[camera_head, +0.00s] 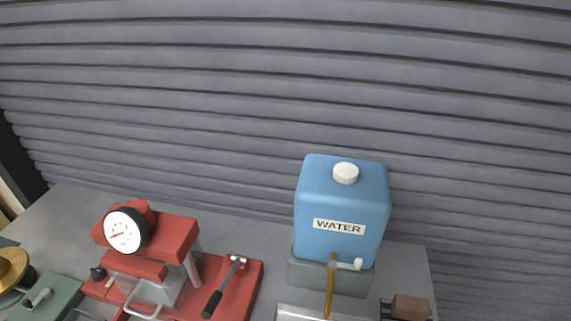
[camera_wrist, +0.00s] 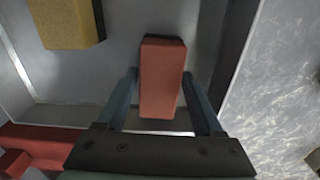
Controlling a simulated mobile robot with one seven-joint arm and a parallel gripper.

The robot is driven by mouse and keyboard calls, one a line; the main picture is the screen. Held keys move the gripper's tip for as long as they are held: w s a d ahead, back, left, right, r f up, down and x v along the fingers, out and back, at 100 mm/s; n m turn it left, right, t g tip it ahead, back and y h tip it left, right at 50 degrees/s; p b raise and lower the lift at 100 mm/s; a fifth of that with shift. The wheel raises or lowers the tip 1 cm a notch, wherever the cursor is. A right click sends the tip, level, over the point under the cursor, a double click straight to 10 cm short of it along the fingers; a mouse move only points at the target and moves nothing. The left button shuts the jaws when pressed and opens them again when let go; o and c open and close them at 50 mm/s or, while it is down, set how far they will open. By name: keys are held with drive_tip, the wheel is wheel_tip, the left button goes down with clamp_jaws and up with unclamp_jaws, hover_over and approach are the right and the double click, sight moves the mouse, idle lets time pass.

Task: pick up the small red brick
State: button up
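The small red brick (camera_wrist: 161,80) is in the middle of the wrist view, its long side running away from my gripper. It lies over a grey surface, with a dark strip at its far end. My gripper (camera_wrist: 160,78) has one finger on each side of the brick. The fingers look spread a little wider than the brick, with a narrow gap at the left; contact at the right finger is hard to tell. The head view does not show my gripper. A brownish-red block (camera_head: 410,307) is at that view's lower right edge; I cannot tell whether it is the same brick.
A yellow block (camera_wrist: 66,22) is at the upper left of the wrist view. A dark edge (camera_wrist: 234,55) and a pale mottled surface (camera_wrist: 280,80) are at right.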

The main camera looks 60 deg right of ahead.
clamp_jaws()
drive_tip(key=shift+r, duration=0.1)
